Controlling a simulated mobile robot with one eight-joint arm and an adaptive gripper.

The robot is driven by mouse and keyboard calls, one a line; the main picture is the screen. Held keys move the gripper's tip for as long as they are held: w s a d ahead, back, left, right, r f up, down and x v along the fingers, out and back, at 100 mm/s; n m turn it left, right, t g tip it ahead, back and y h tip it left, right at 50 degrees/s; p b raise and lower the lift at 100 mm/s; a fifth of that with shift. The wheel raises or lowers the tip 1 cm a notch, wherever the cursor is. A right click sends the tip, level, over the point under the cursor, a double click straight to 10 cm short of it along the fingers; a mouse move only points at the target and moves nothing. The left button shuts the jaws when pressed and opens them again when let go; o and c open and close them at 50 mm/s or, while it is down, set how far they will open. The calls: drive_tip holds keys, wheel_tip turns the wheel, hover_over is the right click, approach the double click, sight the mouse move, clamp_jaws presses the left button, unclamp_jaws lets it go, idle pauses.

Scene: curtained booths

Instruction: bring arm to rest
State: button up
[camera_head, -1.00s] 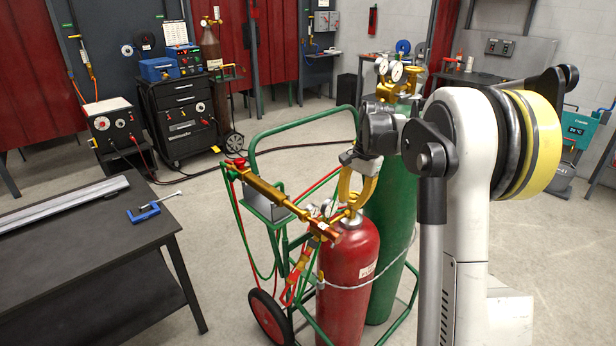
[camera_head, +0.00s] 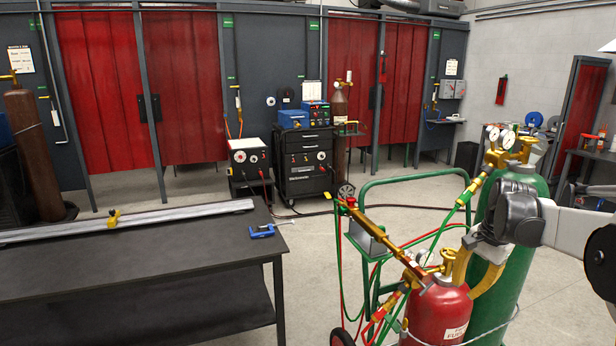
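My arm comes in from the right edge. My gripper (camera_head: 464,289) has a black body and two yellow fingers. It points down and left over the top of the red gas cylinder (camera_head: 437,318). The fingers stand apart with a gap between them, and I see nothing held. Whether the fingertips touch the cylinder top or only pass in front of it, I cannot tell. The green gas cylinder (camera_head: 507,285) stands just behind the gripper and is partly hidden by it.
The green cylinder cart (camera_head: 414,178) carries both cylinders, hoses and a brass torch (camera_head: 385,236). A dark table (camera_head: 130,256) at left bears a metal rail (camera_head: 140,219) and a blue clamp (camera_head: 262,231). Welding machines (camera_head: 303,145) and red curtains (camera_head: 100,95) stand behind.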

drive_tip(key=s+a+r+n+t+h, duration=0.1)
drive_tip(key=s+a+r+n, duration=0.2)
drive_tip(key=s+a+r, duration=0.4)
drive_tip(key=s+a+f+n+t, duration=0.2)
drive_tip(key=s+a+n, duration=0.2)
drive_tip(key=s+a, duration=0.2)
drive_tip(key=s+a+f+n+t, duration=0.2)
drive_tip(key=s+a, duration=0.4)
drive_tip(key=s, duration=0.5)
drive_tip(key=shift+s+f+n+t, duration=0.2)
drive_tip(key=shift+f+n+t, duration=0.25)
drive_tip(key=shift+n, duration=0.75)
